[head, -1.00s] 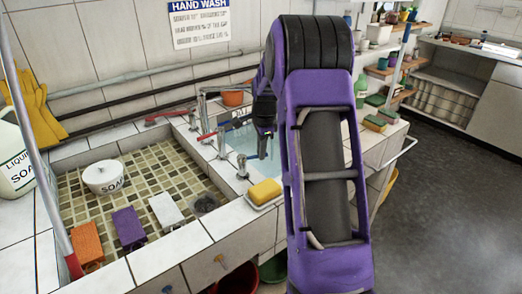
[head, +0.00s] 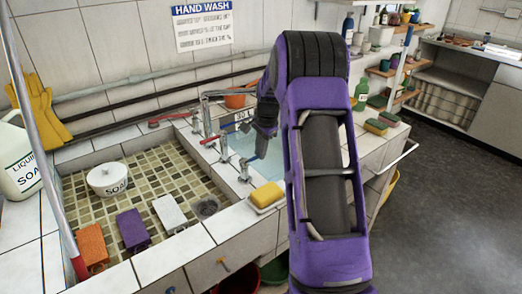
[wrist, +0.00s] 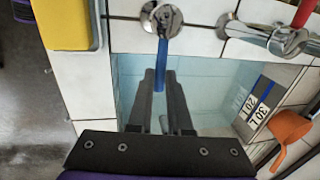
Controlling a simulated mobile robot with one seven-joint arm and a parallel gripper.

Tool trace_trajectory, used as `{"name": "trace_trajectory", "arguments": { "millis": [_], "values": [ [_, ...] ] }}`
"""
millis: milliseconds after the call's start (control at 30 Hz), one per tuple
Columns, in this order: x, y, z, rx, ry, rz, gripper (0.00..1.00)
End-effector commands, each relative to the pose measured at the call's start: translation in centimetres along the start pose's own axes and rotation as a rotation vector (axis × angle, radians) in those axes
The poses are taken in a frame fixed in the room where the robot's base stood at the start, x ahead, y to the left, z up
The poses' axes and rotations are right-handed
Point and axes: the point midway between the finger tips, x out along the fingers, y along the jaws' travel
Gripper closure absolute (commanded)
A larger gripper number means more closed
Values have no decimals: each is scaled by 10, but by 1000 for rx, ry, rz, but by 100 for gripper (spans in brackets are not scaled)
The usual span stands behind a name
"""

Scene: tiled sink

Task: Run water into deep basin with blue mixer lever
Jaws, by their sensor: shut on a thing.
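My purple arm hides much of the deep basin. The basin shows pale blue inside; I cannot tell whether water is running.
A yellow sponge (head: 267,194) lies beside the tap on the rim. Red-levered taps (head: 210,140) stand to the left. An orange scoop (wrist: 287,130) is at the basin's far side. The shallow tiled basin (head: 85,205) holds a soap dish (head: 109,180).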

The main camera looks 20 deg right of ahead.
Motion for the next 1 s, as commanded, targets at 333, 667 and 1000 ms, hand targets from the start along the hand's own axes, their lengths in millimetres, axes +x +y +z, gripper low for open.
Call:
{"name": "trace_trajectory", "arguments": {
  "millis": [333,667,1000],
  "values": [
    [0,-1,0,0,1,-2,53],
    [-8,-1,0,1,2,-3,53],
    [-81,-2,0,-1,4,-5,53]
  ]
}}
